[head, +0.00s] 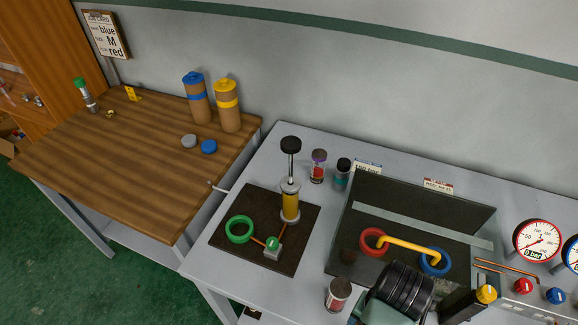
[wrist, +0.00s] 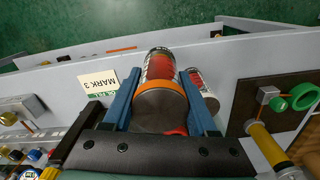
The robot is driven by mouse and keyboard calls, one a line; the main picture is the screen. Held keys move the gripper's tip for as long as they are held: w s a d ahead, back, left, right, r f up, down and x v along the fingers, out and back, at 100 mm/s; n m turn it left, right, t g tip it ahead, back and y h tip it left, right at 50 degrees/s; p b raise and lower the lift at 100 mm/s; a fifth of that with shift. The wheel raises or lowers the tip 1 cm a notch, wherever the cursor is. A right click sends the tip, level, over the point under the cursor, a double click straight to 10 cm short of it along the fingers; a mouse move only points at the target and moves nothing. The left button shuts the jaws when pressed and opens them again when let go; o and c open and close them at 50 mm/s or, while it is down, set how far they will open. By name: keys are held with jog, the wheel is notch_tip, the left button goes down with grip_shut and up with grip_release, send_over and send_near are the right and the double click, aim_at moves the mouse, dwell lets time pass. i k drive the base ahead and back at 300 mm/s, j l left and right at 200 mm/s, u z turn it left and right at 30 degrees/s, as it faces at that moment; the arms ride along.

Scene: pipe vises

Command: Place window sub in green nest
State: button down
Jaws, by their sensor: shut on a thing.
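My gripper (wrist: 163,85) is shut on the window sub (wrist: 160,100), a short cylinder with a dark end, an orange band and a patterned red-and-white body, between two blue fingers. In the head view my dark wrist covers the held part at the bottom right. The green nest is a green ring (head: 239,229) on the left of a dark mat on the grey bench; it also shows at the right of the wrist view (wrist: 305,97). The held sub is apart from the nest. Nothing is seen inside the ring.
A similar cylinder (head: 338,294) stands on the bench beside my gripper. A yellow pump-like column (head: 290,200) rises beside the nest. Red (head: 374,241) and blue (head: 435,263) rings joined by a yellow bar stand on the right plate. Two banded jars (head: 317,166) stand behind.

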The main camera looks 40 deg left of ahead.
aim_at(241, 231)
jog(key=i+l+u, duration=0.1)
jog(key=u, duration=0.35)
jog(key=i+l+u, duration=0.15)
jog(key=u, duration=0.25)
jog(key=i+l+u, duration=0.35)
jog(key=i, duration=0.7)
